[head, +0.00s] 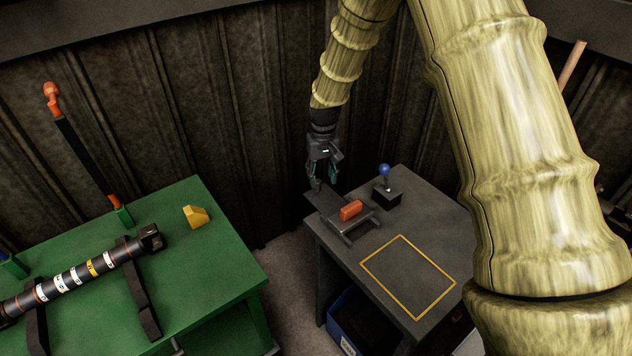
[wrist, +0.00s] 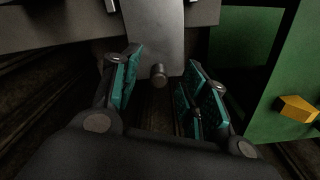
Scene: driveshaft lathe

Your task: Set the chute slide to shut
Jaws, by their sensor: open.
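The chute slide is a flat grey plate (wrist: 157,35) with a small round knob (wrist: 158,74) at its near end in the wrist view. In the head view the slide (head: 322,204) sticks out past the back left edge of the dark table, from a low frame (head: 362,224). My gripper (head: 322,184) is at the slide's outer end, pointing down. Its teal-padded fingers (wrist: 166,90) are open, one on each side of the knob, with visible gaps. The fingers hide part of the slide's end in the head view.
An orange block (head: 351,210) sits at the slide's frame. A blue-knobbed lever (head: 384,171) stands behind it on the dark table (head: 432,215), near a yellow outlined square (head: 408,277). A green table (head: 222,262) carries a shaft (head: 75,277) and a yellow piece (head: 196,216).

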